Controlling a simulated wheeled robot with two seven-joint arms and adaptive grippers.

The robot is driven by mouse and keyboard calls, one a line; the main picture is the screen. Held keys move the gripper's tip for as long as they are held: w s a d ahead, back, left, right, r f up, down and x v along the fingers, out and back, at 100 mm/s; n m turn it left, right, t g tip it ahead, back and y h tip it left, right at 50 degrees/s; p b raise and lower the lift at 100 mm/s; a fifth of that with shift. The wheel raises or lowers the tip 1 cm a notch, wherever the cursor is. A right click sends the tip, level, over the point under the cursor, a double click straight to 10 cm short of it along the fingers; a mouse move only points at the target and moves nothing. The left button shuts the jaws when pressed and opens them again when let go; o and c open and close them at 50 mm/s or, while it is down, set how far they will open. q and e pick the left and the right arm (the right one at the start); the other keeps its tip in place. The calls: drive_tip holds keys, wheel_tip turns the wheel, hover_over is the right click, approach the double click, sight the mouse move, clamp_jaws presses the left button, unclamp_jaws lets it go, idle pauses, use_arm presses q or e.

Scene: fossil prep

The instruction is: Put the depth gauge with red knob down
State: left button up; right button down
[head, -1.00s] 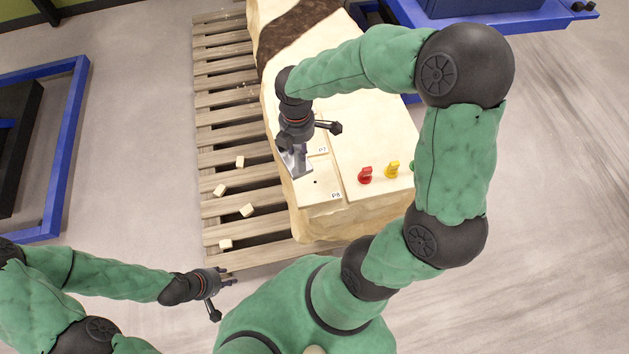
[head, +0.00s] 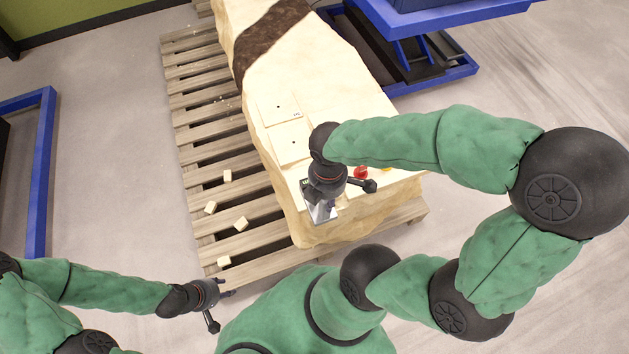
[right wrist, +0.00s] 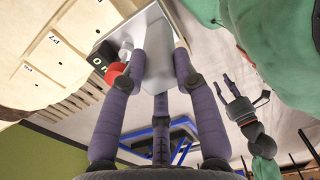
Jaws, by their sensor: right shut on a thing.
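The depth gauge with red knob is in my right gripper (head: 322,200). In the head view its grey metal body (head: 320,212) shows below the gripper, over the near left corner of the pale stone block (head: 345,228). In the right wrist view the grey body (right wrist: 158,48) is between the fingers, with a dark display (right wrist: 98,62) and a red knob (right wrist: 117,72) at its left. I cannot tell whether the gauge touches the stone. My left gripper (head: 226,293) is open and empty, low at the left, near the pallet's front end.
The block lies on a wooden pallet (head: 197,146) with several small pale pieces (head: 240,223) beside it. Flat tiles (head: 290,141) with dark holes lie on the block. A red knobbed thing (head: 360,172) sits right of my gripper. A blue lift frame (head: 430,72) stands behind.

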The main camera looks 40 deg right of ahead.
drive_tip(key=w+d+f+b, duration=0.1)
drive_tip(key=w, duration=0.1)
drive_tip(key=w+d+f, duration=0.1)
drive_tip(key=w, duration=0.1)
drive_tip(key=w+d+f+b, duration=0.1)
drive_tip(key=w+d, duration=0.1)
drive_tip(key=shift+w+f+b, duration=0.3)
drive_tip(key=shift+b, duration=0.05)
drive_tip(key=w+d+f+b, duration=0.3)
drive_tip(key=w+f+b, duration=0.1)
drive_tip(key=f, duration=0.5)
drive_tip(key=shift+w, duration=0.45)
drive_tip(key=shift+f, duration=0.15)
drive_tip(key=c, duration=0.9)
unclamp_jaws()
drive_tip(key=shift+s+a, duration=0.1)
drive_tip(key=shift+a, duration=0.05)
drive_tip(key=shift+c, duration=0.2)
wheel_tip(320, 180, up, 12)
drive_tip(key=p, duration=0.4)
